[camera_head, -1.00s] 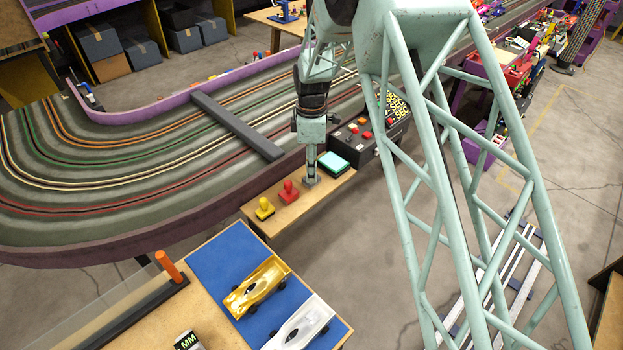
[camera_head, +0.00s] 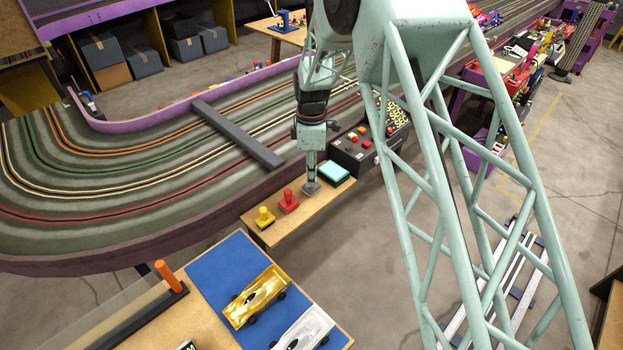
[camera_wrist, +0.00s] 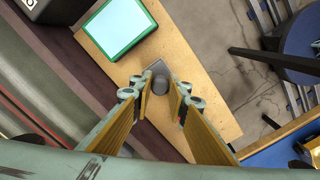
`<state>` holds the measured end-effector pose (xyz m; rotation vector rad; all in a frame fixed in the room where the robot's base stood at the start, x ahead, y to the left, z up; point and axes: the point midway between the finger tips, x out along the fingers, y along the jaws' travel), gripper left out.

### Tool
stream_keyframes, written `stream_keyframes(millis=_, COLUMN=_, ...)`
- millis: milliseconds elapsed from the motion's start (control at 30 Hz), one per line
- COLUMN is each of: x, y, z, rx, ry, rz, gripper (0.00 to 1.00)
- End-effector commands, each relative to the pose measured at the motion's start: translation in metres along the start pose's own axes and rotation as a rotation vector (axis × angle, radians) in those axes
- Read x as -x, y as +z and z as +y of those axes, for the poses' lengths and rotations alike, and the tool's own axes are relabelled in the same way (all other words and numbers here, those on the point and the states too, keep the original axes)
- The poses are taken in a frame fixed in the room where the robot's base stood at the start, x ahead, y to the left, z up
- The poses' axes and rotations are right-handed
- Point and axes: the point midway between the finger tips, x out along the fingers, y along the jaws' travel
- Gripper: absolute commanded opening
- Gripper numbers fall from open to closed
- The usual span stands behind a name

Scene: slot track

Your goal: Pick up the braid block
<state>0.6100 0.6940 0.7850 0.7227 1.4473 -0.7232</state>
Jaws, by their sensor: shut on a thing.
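The braid block (camera_head: 311,189) is a small grey flat piece with a rounded grey knob, on or just over the narrow wooden shelf (camera_head: 275,233). My gripper (camera_head: 311,180) points straight down at it. In the wrist view the block's knob (camera_wrist: 159,82) sits between the tips of my two fingers (camera_wrist: 158,92), which are shut on it. The fingers hide part of its sides. I cannot tell whether its underside touches the shelf.
A teal-topped pad (camera_head: 334,172) and a black button box (camera_head: 362,148) stand close on the right. A red knobbed piece (camera_head: 288,201) and a yellow one (camera_head: 264,217) stand on the left. The slot track (camera_head: 120,160) runs behind. Two model cars lie on a blue mat (camera_head: 215,268) in front.

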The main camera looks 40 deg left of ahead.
Motion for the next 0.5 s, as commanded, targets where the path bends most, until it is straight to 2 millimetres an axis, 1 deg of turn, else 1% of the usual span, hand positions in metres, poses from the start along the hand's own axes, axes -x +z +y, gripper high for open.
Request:
stream_keyframes(millis=133, x=0.014, y=0.0, z=0.001, rx=0.0, ry=0.001, rz=0.0, gripper=0.03)
stream_keyframes(millis=367, x=0.03, y=0.0, z=0.001, rx=0.0, ry=0.002, rz=0.0, gripper=0.03)
stream_keyframes(millis=500, x=0.029, y=0.003, z=-0.01, rx=0.0, ry=-0.001, rz=0.0, gripper=0.03)
